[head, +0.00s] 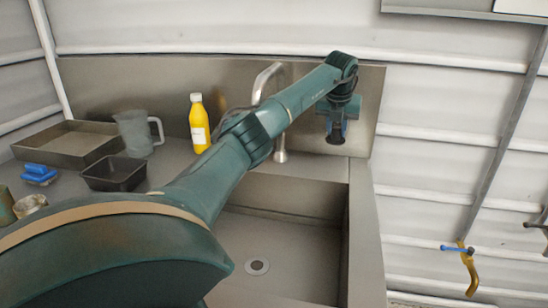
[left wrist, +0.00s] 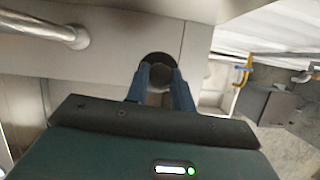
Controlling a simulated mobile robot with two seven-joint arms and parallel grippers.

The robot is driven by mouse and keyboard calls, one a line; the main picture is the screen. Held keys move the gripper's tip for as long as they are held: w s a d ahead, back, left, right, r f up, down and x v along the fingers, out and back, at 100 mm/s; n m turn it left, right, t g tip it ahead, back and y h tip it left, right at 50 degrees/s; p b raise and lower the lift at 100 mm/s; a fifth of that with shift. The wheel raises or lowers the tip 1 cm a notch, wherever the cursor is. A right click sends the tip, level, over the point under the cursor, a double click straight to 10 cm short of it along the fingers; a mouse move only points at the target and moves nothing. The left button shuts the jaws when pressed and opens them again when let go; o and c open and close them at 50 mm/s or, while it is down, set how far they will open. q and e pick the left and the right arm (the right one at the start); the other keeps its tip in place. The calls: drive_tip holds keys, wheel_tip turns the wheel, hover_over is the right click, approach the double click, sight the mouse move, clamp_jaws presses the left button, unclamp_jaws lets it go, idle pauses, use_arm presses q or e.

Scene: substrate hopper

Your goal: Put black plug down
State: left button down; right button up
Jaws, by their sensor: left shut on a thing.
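The black plug (head: 335,138) is a dark round disc at the tip of my left gripper (head: 337,127), at the right end of the sink unit in the head view. In the left wrist view, the plug (left wrist: 158,58) shows at the far end of the blue fingers of my left gripper (left wrist: 160,80), which are shut on it. The plug appears over the grey metal sink unit (head: 363,235), near its back right part. I cannot tell whether it touches the metal. My right gripper is in neither view.
The sink basin (head: 298,253) is empty, with a round drain (head: 257,266) in its floor. A tap (head: 280,155) stands behind it. A yellow bottle (head: 199,122), clear jug (head: 136,133), black tray (head: 114,174), metal tray (head: 70,142) and blue item (head: 38,173) stand left.

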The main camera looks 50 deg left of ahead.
sight(333, 137)
use_arm(q)
drive_tip(key=shift+a+n, duration=0.3)
drive_tip(key=shift+a, duration=0.1)
wheel_tip(333, 137, down, 5)
drive_tip(key=shift+a+f, duration=0.1)
drive_tip(key=shift+f, duration=2.25)
drive_tip(key=shift+f, duration=0.15)
drive_tip(key=c, duration=1.2)
unclamp_jaws()
